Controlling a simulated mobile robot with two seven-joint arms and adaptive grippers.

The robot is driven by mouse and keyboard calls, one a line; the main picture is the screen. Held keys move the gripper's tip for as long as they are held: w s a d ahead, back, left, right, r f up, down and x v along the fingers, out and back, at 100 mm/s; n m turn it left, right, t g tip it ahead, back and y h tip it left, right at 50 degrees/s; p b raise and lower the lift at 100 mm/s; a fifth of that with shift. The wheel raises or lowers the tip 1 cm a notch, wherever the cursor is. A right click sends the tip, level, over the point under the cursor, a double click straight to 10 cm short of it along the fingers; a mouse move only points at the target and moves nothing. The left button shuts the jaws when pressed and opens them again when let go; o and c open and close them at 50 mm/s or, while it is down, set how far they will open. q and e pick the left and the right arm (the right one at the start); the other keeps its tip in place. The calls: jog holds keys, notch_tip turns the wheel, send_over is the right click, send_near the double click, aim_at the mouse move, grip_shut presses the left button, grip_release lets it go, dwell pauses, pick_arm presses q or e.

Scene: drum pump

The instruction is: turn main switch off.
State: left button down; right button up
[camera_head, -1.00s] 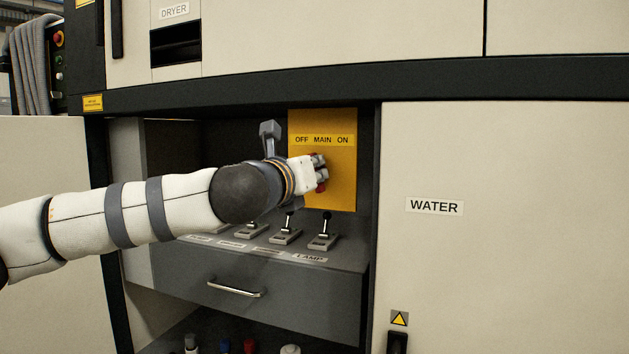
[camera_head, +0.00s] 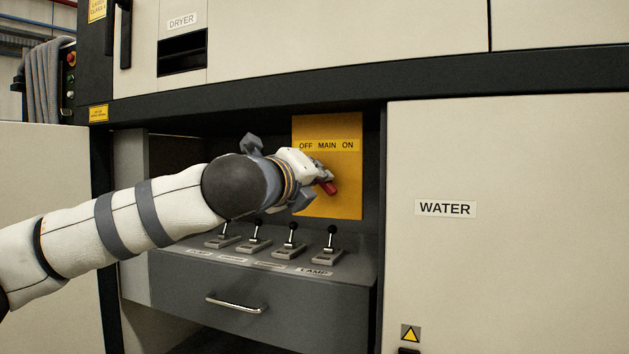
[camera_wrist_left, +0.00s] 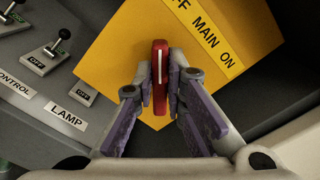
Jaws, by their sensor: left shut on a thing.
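The main switch is a red handle (camera_head: 328,187) on a yellow panel (camera_head: 342,205) labelled OFF MAIN ON. My left gripper (camera_head: 320,177) is at the panel, shut on the handle and partly hiding it. In the left wrist view the red handle (camera_wrist_left: 160,62), with a white line on it, stands between the two fingers (camera_wrist_left: 160,92). Against the slanted label, the handle is tilted, its upper end leaning toward the OFF side. My right gripper is in neither view.
Several small black-knobbed levers (camera_head: 291,241) stand on a grey shelf below the panel, one labelled LAMP. A drawer with a metal handle (camera_head: 236,304) is under them. A large WATER door (camera_head: 500,270) is at the right.

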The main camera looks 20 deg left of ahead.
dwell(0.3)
pick_arm(q)
jog(key=c, duration=1.6)
grip_release()
jog(key=shift+c, duration=0.2)
jog(key=s, duration=1.2)
jog(key=shift+a, duration=0.35)
